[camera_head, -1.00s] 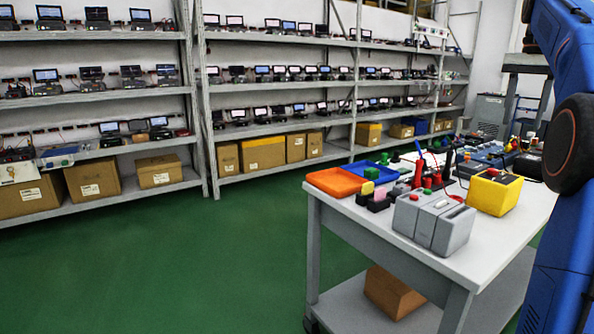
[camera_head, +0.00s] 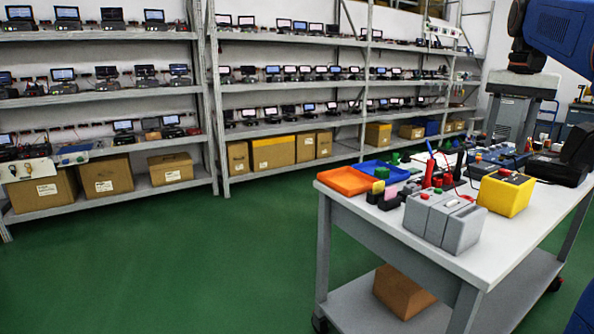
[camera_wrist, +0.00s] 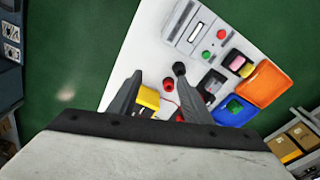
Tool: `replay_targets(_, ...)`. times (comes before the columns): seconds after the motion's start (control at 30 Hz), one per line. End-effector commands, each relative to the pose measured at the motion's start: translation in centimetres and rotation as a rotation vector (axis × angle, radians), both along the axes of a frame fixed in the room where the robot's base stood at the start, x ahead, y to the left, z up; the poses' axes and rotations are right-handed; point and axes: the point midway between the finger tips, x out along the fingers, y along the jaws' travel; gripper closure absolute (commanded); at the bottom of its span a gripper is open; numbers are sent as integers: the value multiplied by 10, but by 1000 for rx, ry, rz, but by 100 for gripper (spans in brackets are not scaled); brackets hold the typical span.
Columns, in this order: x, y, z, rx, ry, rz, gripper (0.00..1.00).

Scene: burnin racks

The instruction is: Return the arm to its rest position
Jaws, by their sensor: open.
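My blue arm (camera_head: 562,35) reaches in from the top right of the head view, raised above the back end of the workbench. My gripper (camera_wrist: 158,88) shows in the wrist view with its two dark fingers apart and nothing held between them. It is over the white workbench (camera_wrist: 135,35), and a yellow box (camera_wrist: 148,98) shows below, between the fingers. The fingertips are not in the head view.
The workbench (camera_head: 345,205) carries an orange tray (camera_head: 349,181), a blue tray (camera_head: 385,172), a grey two-part device (camera_head: 443,220) and a yellow box (camera_head: 505,193). Shelving racks (camera_head: 208,115) with screens and cardboard boxes line the back wall. Green floor (camera_head: 180,265) at left is clear.

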Motion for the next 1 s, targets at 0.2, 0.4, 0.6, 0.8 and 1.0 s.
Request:
replay_targets(0.2,-40,57,-40,-27,-51,130,55)
replay_targets(0.4,-81,100,-87,-52,-101,248,55)
replay_targets(0.6,-126,137,-143,-75,-150,363,55)
replay_targets(0.8,-173,167,-207,-97,-202,480,55)
replay_targets(1.0,-218,189,-274,-117,-251,587,55)
